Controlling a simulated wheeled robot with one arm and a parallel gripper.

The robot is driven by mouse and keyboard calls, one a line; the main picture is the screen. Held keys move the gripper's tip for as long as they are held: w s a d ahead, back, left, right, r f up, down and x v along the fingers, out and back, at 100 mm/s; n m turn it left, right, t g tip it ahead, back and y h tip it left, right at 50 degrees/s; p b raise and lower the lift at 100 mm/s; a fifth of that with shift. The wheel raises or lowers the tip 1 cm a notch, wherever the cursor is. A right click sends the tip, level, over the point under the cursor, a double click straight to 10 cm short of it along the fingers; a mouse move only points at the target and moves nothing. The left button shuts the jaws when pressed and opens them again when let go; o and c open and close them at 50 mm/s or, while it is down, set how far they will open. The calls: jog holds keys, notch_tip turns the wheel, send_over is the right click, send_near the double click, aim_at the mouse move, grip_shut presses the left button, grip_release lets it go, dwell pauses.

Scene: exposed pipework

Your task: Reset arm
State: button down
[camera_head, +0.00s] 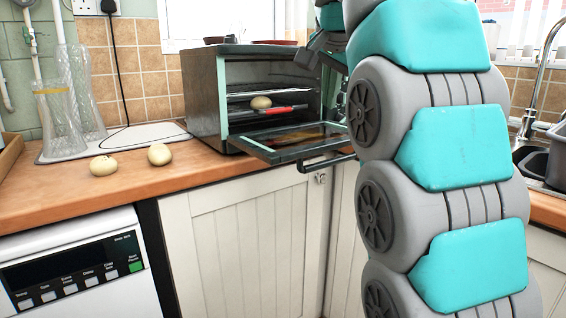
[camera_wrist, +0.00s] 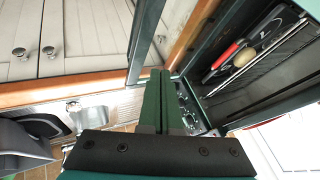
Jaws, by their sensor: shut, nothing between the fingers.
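My gripper (camera_wrist: 158,76) is shut, its two green fingers together and empty in the wrist view. It is beside the open toaster oven (camera_wrist: 250,105), which lies to its right there. In the head view my teal and grey arm fills the right side and covers the oven's right edge; the fingers cannot be made out clearly there. The oven (camera_head: 205,95) stands on the counter with its door (camera_head: 290,143) lowered. Inside is a pale round item (camera_head: 260,102) by a red-handled object (camera_head: 283,110). Both also show in the wrist view.
Two pale round items (camera_head: 102,165) (camera_head: 159,154) lie on the wooden counter (camera_head: 60,190) at left. Glass vases (camera_head: 58,120) stand behind them on a white tray. The oven door juts past the counter edge above white cupboards (camera_head: 245,240). A sink (camera_head: 535,160) is at right.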

jog(key=s+d+f+n+g, duration=0.3)
jog(key=s+f, duration=0.4)
jog(key=f, duration=0.4)
jog(key=s+d+f+n+g, duration=0.25)
jog(key=s+f, duration=0.45)
jog(key=f, duration=0.5)
jog(key=s+f+n+g, duration=0.3)
jog(key=s+f+g, duration=0.1)
jog(key=s+f, duration=1.6)
jog(key=s, duration=0.3)
jog(key=shift+s+d+f+y, duration=0.15)
jog(key=shift+s+d+y, duration=0.15)
jog(key=shift+d, duration=0.1)
jog(key=shift+w+n, duration=0.1)
jog(key=shift+n, duration=0.15)
